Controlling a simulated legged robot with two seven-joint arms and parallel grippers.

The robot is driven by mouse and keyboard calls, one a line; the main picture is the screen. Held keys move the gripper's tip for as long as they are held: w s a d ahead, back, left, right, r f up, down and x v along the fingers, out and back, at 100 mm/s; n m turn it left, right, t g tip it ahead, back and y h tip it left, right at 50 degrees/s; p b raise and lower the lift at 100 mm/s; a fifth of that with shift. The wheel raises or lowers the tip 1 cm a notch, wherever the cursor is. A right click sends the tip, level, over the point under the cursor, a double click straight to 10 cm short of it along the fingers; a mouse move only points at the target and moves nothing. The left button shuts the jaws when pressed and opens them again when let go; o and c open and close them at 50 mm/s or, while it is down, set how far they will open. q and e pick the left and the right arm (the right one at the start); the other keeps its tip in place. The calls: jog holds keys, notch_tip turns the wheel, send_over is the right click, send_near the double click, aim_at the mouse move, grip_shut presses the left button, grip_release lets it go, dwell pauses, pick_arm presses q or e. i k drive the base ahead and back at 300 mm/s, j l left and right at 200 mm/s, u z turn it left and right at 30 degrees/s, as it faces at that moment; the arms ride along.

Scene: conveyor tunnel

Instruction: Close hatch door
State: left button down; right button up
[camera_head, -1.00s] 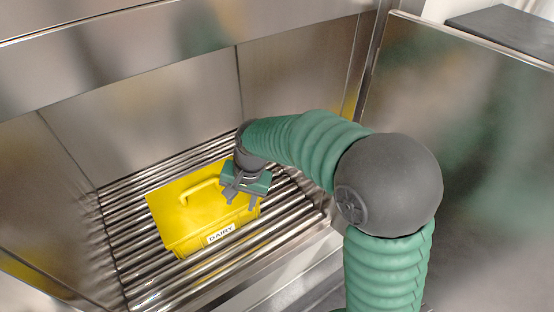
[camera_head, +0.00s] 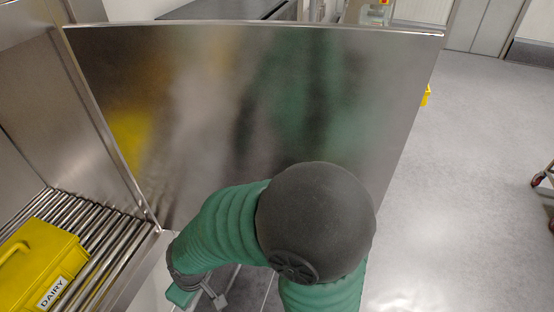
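The hatch door (camera_head: 200,90) is a large flat steel panel. It stands open, swung out to the right of the tunnel opening, and its near face fills the middle of the view. My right gripper (camera_head: 205,300) is low in the view, in front of the door's lower left part and outside the opening. Its fingers are partly cut off by the bottom edge, so I cannot tell whether it is open or shut. It appears apart from the door. My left gripper is not in view.
A yellow box (camera_head: 40,262) labelled DAIRY sits on the steel rollers (camera_head: 110,235) inside the tunnel at left. Clear grey floor (camera_head: 470,170) lies right of the door. Part of a cart (camera_head: 545,180) shows at the right edge.

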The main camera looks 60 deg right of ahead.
aim_at(195, 110)
jog(key=z, duration=2.75)
jog(key=l+z, duration=0.2)
jog(key=z, duration=0.2)
jog(key=i+l+z, duration=0.1)
jog(key=z, duration=0.35)
jog(key=i+l+z, duration=0.1)
jog(key=z, duration=0.3)
jog(key=i+l+z, duration=0.1)
jog(key=z, duration=0.3)
jog(key=i+z, duration=0.2)
jog(key=z, duration=0.2)
jog(key=i+u, duration=0.75)
jog(key=i+l+u, duration=0.1)
jog(key=i+u, duration=0.25)
jog(key=i+j+u, duration=0.25)
jog(key=u, duration=0.2)
jog(key=i+j+u, duration=0.1)
jog(key=i+u, duration=0.75)
jog(key=i+l+u, duration=0.15)
jog(key=i+u, duration=0.3)
jog(key=i+l+u, duration=0.2)
jog(key=u, duration=1.1)
jog(key=i+l+u, duration=0.1)
jog(key=u, duration=0.8)
jog(key=l+u, duration=0.1)
jog(key=u, duration=0.75)
jog(key=j+u, duration=0.15)
jog(key=u, duration=0.25)
